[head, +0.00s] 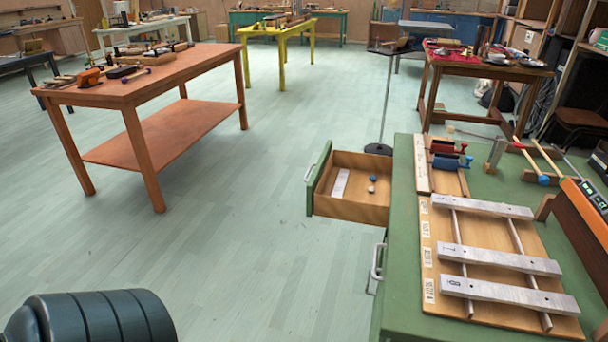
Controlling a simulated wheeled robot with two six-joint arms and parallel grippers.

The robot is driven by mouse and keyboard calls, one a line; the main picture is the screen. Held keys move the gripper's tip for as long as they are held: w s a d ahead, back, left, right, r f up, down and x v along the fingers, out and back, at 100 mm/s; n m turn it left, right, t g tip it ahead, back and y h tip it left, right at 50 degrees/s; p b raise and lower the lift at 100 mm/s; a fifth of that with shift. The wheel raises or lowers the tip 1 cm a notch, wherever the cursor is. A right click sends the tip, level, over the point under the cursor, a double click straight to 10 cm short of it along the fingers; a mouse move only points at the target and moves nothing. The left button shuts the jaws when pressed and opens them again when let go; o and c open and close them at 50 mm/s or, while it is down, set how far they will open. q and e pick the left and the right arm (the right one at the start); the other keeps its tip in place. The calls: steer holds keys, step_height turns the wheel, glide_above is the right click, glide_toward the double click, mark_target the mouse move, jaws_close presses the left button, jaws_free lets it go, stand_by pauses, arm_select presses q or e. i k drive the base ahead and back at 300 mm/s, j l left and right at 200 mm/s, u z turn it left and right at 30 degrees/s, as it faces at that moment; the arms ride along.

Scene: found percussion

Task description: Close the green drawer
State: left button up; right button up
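The green drawer (318,180) is pulled open from the left side of the green cabinet (402,190). Its green front faces left and carries a metal handle (310,172). Inside the wooden drawer lie a white bar (340,183), a blue ball (373,178) and a pale ball (371,189). A dark, ribbed rounded part at the bottom left looks like a part of me. Neither of my grippers is in view.
A second handle (376,268) sits lower on the cabinet's left side. The cabinet top holds a board with metal bars (500,258) and mallets (541,179). An orange table (150,80) stands at the left. The floor left of the drawer is clear.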

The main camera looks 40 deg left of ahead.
mark_target(356, 204)
steer(key=j+u, duration=0.1)
steer(key=j, duration=0.45)
steer(key=j+u, duration=0.1)
steer(key=j, duration=0.45)
steer(key=i+j+u, duration=0.1)
steer(key=j, duration=0.45)
steer(key=i+j+u, duration=0.1)
steer(key=j, duration=0.45)
